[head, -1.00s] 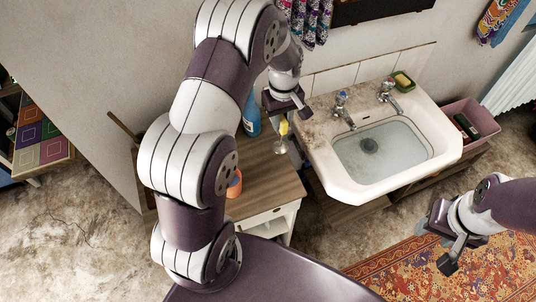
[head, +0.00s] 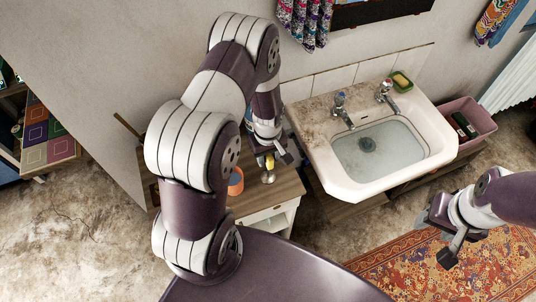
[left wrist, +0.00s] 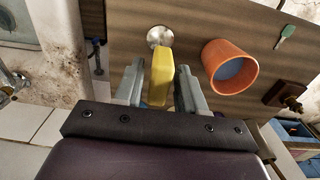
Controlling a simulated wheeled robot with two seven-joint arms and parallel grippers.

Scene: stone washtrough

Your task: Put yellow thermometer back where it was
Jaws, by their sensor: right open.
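The yellow thermometer (head: 269,161) is between the fingers of my left gripper (head: 271,160), above the wooden top of the small cabinet. My right gripper (head: 436,238) is open and empty above the patterned rug.
The wooden cabinet top (head: 286,186) also carries an orange cup (head: 236,182), close beside the thermometer. A green key-like thing (left wrist: 285,36) lies beyond the cup. The white sink (head: 350,190) stands to the right, with a pink bin (head: 482,117) past it.

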